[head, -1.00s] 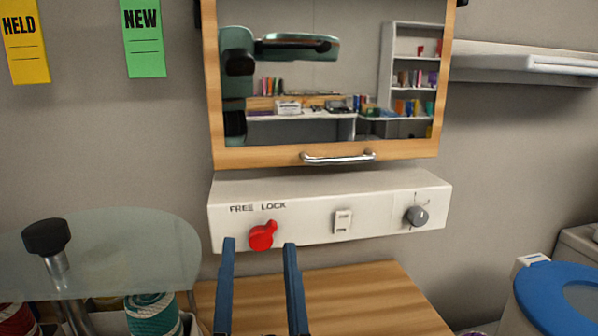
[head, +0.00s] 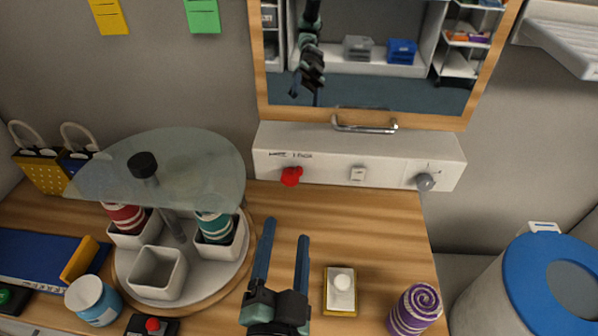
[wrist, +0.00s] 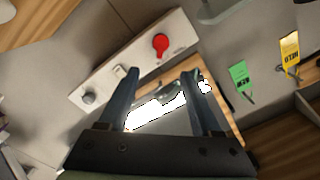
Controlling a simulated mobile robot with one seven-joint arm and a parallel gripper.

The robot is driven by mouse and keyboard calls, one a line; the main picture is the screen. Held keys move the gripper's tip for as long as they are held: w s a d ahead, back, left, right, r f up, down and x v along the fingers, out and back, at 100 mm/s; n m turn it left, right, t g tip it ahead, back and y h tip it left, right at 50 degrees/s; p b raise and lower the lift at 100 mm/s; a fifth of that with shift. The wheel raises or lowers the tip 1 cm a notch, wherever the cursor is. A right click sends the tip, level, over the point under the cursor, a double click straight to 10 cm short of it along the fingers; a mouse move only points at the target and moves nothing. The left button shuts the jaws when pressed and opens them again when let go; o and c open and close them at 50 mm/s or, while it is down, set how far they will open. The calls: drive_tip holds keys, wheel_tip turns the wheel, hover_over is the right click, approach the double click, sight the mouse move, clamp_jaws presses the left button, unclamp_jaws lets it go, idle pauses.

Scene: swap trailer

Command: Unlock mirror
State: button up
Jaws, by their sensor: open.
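A wood-framed mirror (head: 470,98) hangs on the wall with a metal handle (head: 365,127) on its lower edge. Below it is a white panel (head: 325,172) carrying a red knob (head: 291,176). The knob sits under FREE and LOCK lettering; its lobe points up and right, toward the LOCK side. The red knob also shows in the wrist view (wrist: 161,46), beyond the fingertips. My gripper (head: 285,231) is open and empty, below and in front of the knob in the head view, apart from it. Its two fingers frame the lower part of the wrist view (wrist: 162,82).
The panel also has a white switch (head: 358,174) and a grey dial (head: 425,182). A glass-topped carousel (head: 200,290) with cups stands left of my gripper. A blue-lidded bin (head: 530,285) is far right.

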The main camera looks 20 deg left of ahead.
sight(295, 178)
drive_tip(key=p+x, duration=0.4)
drive_tip(key=x, duration=0.6)
drive_tip(key=shift+w+r, duration=0.15)
drive_tip(key=shift+w, duration=0.25)
drive_tip(key=shift+w+a+p, duration=0.25)
drive_tip(key=shift+w+p, duration=0.05)
drive_tip(key=shift+w, duration=0.25)
clamp_jaws()
